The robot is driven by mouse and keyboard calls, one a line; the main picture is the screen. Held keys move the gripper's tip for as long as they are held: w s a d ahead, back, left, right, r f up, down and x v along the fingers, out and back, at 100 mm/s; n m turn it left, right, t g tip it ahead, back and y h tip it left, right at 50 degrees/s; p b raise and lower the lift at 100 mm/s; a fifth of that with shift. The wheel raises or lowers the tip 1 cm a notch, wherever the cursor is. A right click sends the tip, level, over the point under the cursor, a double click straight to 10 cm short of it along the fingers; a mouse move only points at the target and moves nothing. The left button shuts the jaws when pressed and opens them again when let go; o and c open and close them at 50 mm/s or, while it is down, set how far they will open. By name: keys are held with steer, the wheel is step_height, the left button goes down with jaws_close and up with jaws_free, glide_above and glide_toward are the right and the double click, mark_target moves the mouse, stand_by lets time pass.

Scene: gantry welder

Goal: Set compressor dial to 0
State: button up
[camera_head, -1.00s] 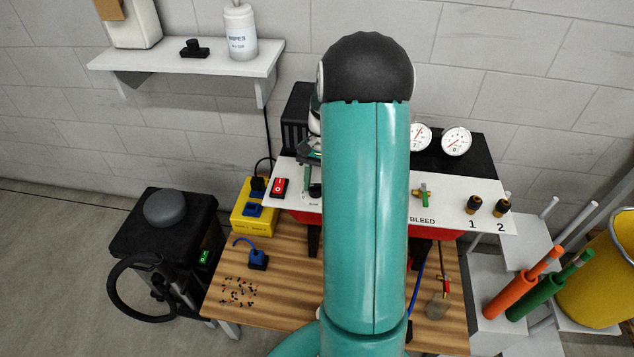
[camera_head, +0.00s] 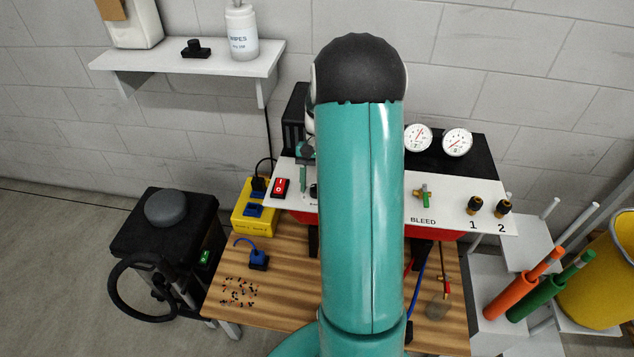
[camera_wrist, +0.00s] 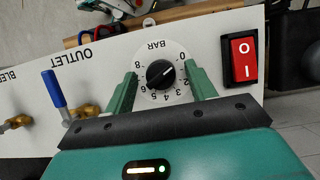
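The compressor dial (camera_wrist: 161,74) is a black knob on a round white scale marked BAR, with numbers from 0 to 8. It sits on the white panel (camera_wrist: 110,75). A pale line on the knob runs slantwise, but which number it points at is not clear. My gripper (camera_wrist: 160,69) is open, with one green finger on each side of the dial. The fingers appear apart from the knob. In the head view my arm hides most of the gripper and the dial area.
A red rocker switch (camera_wrist: 243,60) sits right of the dial in the wrist view. A blue-handled valve (camera_wrist: 54,88) at OUTLET is to its left. In the head view, two gauges (camera_head: 457,142) and a BLEED valve (camera_head: 425,194) stand right of my arm.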

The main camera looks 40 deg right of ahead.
steer(key=v, duration=1.3)
steer(key=shift+d+r, duration=0.2)
steer(key=shift+r, duration=0.1)
steer(key=shift+w+a, duration=0.1)
steer(key=s+a+r+n+t+h, duration=0.25)
steer(key=a+r, duration=0.25)
steer(key=a, duration=0.4)
steer(key=s+a+r+n+t+h, duration=0.1)
steer(key=a+r+n, duration=0.3)
steer(key=a, duration=0.6)
steer(key=s+a+n+t, duration=0.3)
steer(key=s+a+t, duration=0.2)
steer(key=s+a, duration=0.6)
steer(key=shift+a+f+n, duration=0.3)
steer(key=shift+a+n, duration=0.05)
steer(key=shift+a, duration=0.55)
steer(key=shift+s, duration=0.1)
